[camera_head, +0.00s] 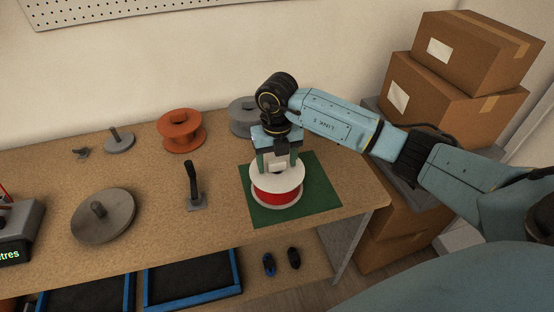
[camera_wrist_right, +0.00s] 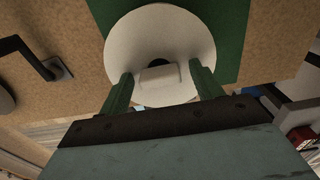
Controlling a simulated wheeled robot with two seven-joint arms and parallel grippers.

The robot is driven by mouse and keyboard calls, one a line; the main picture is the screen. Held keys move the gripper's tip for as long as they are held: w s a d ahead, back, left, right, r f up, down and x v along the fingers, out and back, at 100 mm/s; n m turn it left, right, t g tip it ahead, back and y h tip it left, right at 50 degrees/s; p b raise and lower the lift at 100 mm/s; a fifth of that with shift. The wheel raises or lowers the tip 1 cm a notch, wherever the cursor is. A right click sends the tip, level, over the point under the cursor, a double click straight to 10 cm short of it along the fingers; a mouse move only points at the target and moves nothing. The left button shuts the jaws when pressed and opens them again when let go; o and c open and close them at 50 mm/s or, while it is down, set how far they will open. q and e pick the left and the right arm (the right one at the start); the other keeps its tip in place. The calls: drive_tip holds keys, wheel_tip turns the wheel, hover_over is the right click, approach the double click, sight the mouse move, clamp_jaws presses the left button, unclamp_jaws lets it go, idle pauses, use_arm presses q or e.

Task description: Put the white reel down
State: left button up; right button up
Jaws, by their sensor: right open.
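The white reel (camera_head: 277,178), wound with red wire, stands upright on the green mat (camera_head: 318,189) near the table's right end. In the right wrist view the reel's white top flange (camera_wrist_right: 160,33) and dark centre hole show close ahead. My right gripper (camera_head: 277,160) is directly above the reel, pointing down. Its two green fingers (camera_wrist_right: 162,88) are apart, one on each side of a pale block at the reel's middle. I cannot tell whether the fingers touch the reel. My left gripper is not in view.
An orange reel (camera_head: 181,131) and a grey reel (camera_head: 243,115) stand at the back. A grey turntable disc (camera_head: 103,215) and a black upright handle (camera_head: 194,186) are to the left. Cardboard boxes (camera_head: 437,101) are stacked right of the table. Blue-edged trays (camera_head: 190,283) lie below.

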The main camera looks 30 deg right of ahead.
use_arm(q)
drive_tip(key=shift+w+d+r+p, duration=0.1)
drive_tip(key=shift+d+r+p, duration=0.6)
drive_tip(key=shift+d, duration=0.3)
use_arm(e)
wheel_tip(320, 180, up, 12)
drive_tip(key=shift+r, duration=0.15)
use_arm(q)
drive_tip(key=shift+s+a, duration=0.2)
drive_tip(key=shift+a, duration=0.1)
